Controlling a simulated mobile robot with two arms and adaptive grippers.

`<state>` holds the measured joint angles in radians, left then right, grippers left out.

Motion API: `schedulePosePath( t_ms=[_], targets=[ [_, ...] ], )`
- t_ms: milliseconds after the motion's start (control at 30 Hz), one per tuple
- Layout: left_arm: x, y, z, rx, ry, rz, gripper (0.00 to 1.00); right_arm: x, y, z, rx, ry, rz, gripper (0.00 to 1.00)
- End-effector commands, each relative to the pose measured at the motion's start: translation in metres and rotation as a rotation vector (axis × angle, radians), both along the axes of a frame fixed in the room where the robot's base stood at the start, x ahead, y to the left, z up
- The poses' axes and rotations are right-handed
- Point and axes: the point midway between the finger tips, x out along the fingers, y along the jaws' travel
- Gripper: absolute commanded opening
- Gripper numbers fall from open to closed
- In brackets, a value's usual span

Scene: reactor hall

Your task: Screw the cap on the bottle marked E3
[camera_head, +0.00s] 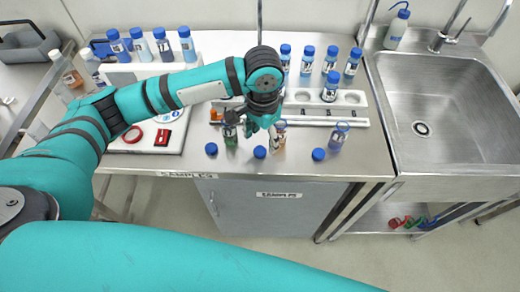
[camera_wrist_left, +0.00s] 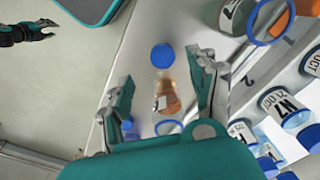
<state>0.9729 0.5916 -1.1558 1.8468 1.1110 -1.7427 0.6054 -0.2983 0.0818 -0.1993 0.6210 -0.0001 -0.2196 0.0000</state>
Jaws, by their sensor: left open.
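Three uncapped bottles stand near the front of the steel bench: one with green liquid (camera_head: 231,137), one with amber liquid (camera_head: 279,138) and one with blue liquid (camera_head: 337,137). I cannot read which is marked E3. Three loose blue caps lie in front of them: left cap (camera_head: 211,149), middle cap (camera_head: 260,152) and right cap (camera_head: 318,154). My left gripper (camera_head: 252,124) is open, between the green and amber bottles. In the left wrist view, the amber bottle (camera_wrist_left: 167,98) and a blue cap (camera_wrist_left: 162,56) show between its fingers. My right gripper (camera_wrist_left: 30,33) shows at the upper left.
A white rack (camera_head: 355,114) behind holds a capped bottle (camera_head: 330,87); several capped bottles stand behind it. More capped bottles stand at the back left. A sink (camera_head: 430,110) and wash bottle (camera_head: 397,27) are right.

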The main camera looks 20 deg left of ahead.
Motion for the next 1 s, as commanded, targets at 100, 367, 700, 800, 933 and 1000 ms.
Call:
schedulePosePath(
  t_ms=[100, 367, 700, 800, 933, 1000],
  targets=[
    [-0.001, 0.003, -0.008, 0.003, 0.003, 0.002, 0.6, -0.001, 0.0, 0.005, 0.0, 0.002, 0.0, 0.4],
    [-0.001, 0.007, -0.045, 0.002, 0.002, 0.0, 0.6, -0.003, 0.0, 0.014, 0.0, 0.004, 0.0, 0.4],
    [-0.001, 0.006, -0.052, 0.001, 0.0, -0.001, 0.6, -0.003, 0.003, 0.013, 0.003, 0.005, -0.001, 0.4],
    [-0.001, 0.006, -0.052, 0.001, 0.0, -0.001, 0.59, -0.003, 0.003, 0.013, 0.003, 0.005, 0.0, 0.4],
    [-0.001, 0.006, -0.052, 0.001, 0.0, -0.001, 0.42, -0.003, 0.003, 0.013, 0.003, 0.005, 0.0, 0.4],
    [-0.001, 0.006, -0.052, 0.001, 0.0, -0.001, 0.33, -0.003, 0.003, 0.013, 0.003, 0.005, 0.0, 0.4]
  ],
)
